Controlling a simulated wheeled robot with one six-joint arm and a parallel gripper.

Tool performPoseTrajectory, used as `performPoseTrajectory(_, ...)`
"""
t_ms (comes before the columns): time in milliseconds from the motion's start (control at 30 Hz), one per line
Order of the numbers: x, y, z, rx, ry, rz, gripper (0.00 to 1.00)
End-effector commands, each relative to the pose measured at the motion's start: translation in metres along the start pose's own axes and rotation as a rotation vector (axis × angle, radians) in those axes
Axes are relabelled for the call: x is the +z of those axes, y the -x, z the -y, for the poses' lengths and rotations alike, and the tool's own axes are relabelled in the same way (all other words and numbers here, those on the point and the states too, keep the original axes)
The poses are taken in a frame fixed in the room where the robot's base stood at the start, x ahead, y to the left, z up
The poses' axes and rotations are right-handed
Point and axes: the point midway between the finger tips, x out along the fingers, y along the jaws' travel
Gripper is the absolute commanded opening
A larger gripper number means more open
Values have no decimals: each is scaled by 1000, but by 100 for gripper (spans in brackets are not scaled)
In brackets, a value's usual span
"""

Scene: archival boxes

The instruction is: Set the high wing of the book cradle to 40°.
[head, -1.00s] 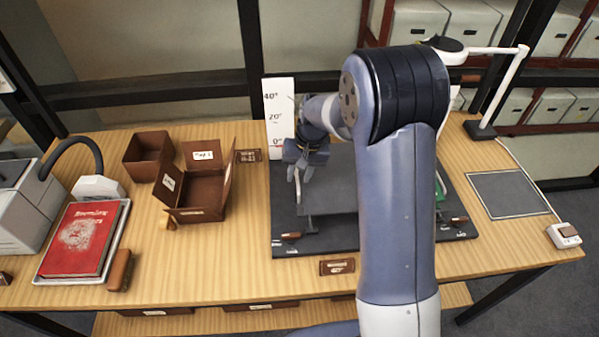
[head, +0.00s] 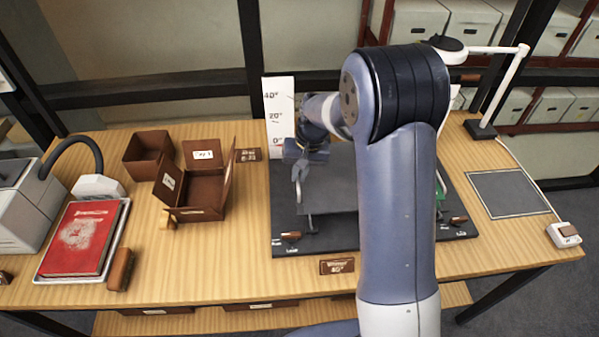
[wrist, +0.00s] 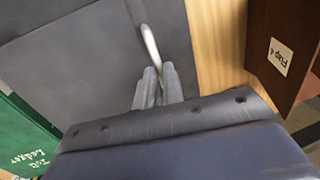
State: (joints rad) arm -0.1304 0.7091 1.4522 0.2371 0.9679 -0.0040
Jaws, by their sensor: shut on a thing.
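The book cradle has a dark base (head: 290,218) on the table, with a grey wing (head: 335,188) lying nearly flat on its left part. A white angle scale (head: 279,108) marked 0°, 20° and 40° stands upright behind its left edge. My gripper (head: 299,174) is at the wing's left edge. In the wrist view, my gripper (wrist: 157,76) is shut on the curved metal handle (wrist: 150,42) at the wing's edge; its fingers hide the gripped part. A small brown lock lever (head: 291,236) sits at the front left of the base. My arm hides much of the cradle's right side.
A brown plaque reading 40° (head: 337,266) lies in front of the cradle. An open brown box (head: 197,213) with raised flaps stands to the left. A red book (head: 82,238) lies further left. A green ledger (wrist: 25,140) shows at the wrist view's left.

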Motion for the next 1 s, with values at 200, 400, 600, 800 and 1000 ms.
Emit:
performPoseTrajectory(200, 0, 8, -2, -34, -3, -1, 0)
performPoseTrajectory(400, -1, 31, -8, -137, -5, -4, 0)
performPoseTrajectory(600, -1, 62, -20, -295, -6, -3, 0)
performPoseTrajectory(800, -1, 91, -36, -451, -5, -3, 0)
performPoseTrajectory(1000, -1, 114, -51, -566, -1, -1, 0)
